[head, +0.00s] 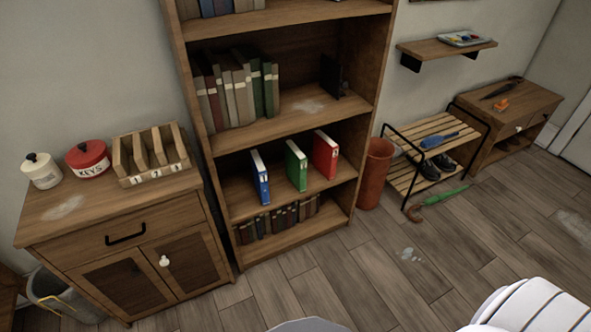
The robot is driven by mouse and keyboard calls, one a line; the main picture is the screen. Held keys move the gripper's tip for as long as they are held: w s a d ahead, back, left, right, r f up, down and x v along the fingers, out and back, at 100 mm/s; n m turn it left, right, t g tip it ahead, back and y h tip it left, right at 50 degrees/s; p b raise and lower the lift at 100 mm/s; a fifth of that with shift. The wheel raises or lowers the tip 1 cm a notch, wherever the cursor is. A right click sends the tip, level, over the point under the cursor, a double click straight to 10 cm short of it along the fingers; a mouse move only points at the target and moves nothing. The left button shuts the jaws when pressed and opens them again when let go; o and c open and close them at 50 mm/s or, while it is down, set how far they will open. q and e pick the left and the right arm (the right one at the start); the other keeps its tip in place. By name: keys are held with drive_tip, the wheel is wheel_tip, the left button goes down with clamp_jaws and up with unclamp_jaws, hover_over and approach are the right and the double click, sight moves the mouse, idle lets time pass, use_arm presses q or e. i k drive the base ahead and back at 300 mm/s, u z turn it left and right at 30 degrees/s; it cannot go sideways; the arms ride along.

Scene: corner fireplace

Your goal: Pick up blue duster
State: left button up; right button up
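A blue elongated object (437,140), which looks like the blue duster, lies on the top slats of a wooden shoe rack (408,176) with a black frame. The rack is right of the bookshelf, against the wall. The object is small in the head view, so its fine detail cannot be told. Neither of my grippers shows in the head view.
A terracotta bin (375,176) stands left of the rack. Dark shoes (437,165) sit on its lower level. A green umbrella (440,196) lies on the floor in front. A low wooden cabinet (515,118) stands to the right. The plank floor (400,280) before the rack is mostly clear.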

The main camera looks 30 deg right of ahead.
sight(435, 140)
drive_tip(key=z, duration=1.95)
